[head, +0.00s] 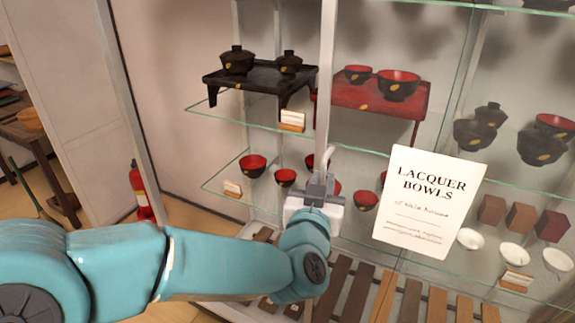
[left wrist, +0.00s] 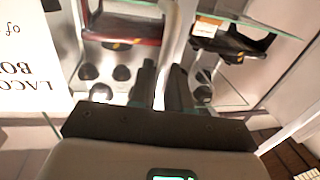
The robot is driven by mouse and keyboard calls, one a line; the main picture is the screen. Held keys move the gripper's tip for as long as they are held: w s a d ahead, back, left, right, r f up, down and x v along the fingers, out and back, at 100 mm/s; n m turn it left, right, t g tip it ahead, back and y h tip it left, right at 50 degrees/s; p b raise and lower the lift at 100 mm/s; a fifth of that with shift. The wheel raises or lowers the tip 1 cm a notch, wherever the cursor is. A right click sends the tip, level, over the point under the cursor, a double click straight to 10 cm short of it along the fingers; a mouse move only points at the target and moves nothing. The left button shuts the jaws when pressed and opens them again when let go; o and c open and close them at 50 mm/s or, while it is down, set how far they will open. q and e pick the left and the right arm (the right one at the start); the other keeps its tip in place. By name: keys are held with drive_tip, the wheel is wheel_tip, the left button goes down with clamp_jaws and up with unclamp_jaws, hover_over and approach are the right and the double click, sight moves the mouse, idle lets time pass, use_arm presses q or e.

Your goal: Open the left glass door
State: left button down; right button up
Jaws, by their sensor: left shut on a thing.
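The left glass door shows in the head view as a clear pane in front of the shelves. A pale upright bar (head: 326,75) runs down at its right side. My left gripper (head: 318,185) is shut on this bar at about the lower shelf's height. In the left wrist view the pale bar (left wrist: 177,45) passes between the two dark fingers of my left gripper (left wrist: 161,82). I cannot tell from these frames whether the door stands slightly open. My right gripper is not in view.
A black tray table (head: 262,78) and a red tray table (head: 365,94) with bowls stand on the glass shelf. A "Lacquer Bowls" sign (head: 430,200) hangs to the right. A red fire extinguisher (head: 142,192) and a wooden table (head: 32,135) are at left.

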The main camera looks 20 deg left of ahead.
sight(361, 180)
use_arm(q)
drive_tip(key=d, duration=0.4)
drive_tip(key=d+p, duration=0.1)
drive_tip(key=d, duration=0.2)
drive_tip(key=shift+s+d, duration=0.1)
drive_tip(key=shift+s, duration=0.2)
drive_tip(key=c, duration=1.3)
unclamp_jaws()
drive_tip(key=s, duration=0.4)
drive_tip(key=s+d, duration=0.1)
drive_tip(key=s, duration=0.6)
drive_tip(key=shift+s+d, duration=0.2)
drive_tip(key=shift+s, duration=0.2)
